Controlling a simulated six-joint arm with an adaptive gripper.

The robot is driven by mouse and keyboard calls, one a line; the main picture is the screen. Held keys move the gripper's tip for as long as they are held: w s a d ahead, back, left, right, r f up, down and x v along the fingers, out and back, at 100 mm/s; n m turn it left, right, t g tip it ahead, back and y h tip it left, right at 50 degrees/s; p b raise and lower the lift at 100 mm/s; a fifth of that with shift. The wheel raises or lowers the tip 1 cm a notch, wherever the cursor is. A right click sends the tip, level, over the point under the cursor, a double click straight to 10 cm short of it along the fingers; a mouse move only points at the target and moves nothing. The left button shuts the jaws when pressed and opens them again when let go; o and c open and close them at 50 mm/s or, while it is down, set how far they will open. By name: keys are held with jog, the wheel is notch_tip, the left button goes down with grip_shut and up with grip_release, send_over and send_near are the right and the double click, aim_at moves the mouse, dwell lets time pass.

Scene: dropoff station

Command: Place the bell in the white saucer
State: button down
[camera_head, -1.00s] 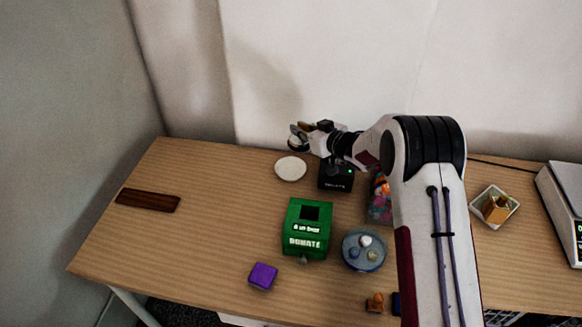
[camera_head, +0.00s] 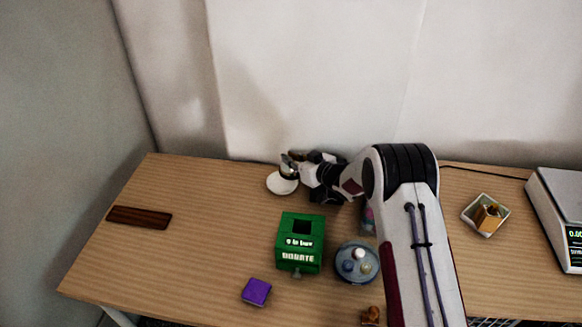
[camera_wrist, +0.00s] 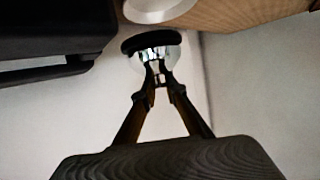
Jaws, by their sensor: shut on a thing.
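The bell (camera_wrist: 152,42), silver with a dark base, is held between the fingertips of my gripper (camera_wrist: 157,82) in the wrist view. In the head view my gripper (camera_head: 291,162) is at the back of the table, with the small silver bell (camera_head: 288,170) at its tip. The white saucer (camera_head: 281,187) lies on the table just below the bell in the picture. The saucer's edge (camera_wrist: 158,12) also shows at the top of the wrist view. Whether the bell touches the saucer I cannot tell.
A green donation box (camera_head: 300,258) stands in front of the saucer. A round blue-grey dish (camera_head: 357,278) with small items is to its right, a purple block (camera_head: 256,292) nearer. A dark wooden bar (camera_head: 139,217) lies left. A square white dish (camera_head: 470,215) and a scale (camera_head: 553,215) are right.

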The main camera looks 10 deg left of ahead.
aim_at(291, 168)
jog(key=shift+f, duration=1.85)
jog(key=shift+f, duration=0.4)
jog(key=c, duration=2.1)
grip_release()
jog(key=shift+r, duration=0.4)
jog(key=shift+v, duration=3.75)
